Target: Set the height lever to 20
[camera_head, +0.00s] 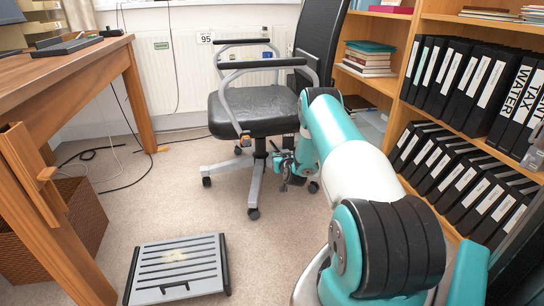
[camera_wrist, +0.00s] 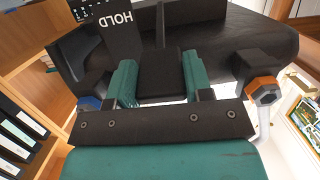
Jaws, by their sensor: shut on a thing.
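The black office chair (camera_head: 262,112) stands beyond my arm, its seat facing left. My gripper (camera_head: 285,168) is low at the right underside of the seat, partly hidden by my arm in the head view. In the wrist view my gripper (camera_wrist: 160,78) has its two teal fingers shut on a dark block-shaped lever end (camera_wrist: 160,65). A thin dark stem rises from behind this block. A black plate reading HOLD (camera_wrist: 120,28) is just left of the lever. Small white marks (camera_wrist: 85,8) show at the top left edge, too small to read. No 20 is legible.
A wooden desk (camera_head: 75,75) stands at the left with a wicker basket (camera_head: 75,220) under it. A grey slatted footrest (camera_head: 177,268) lies on the carpet. Shelves of black binders (camera_head: 465,75) line the right. Cables (camera_head: 105,170) lie near the wall.

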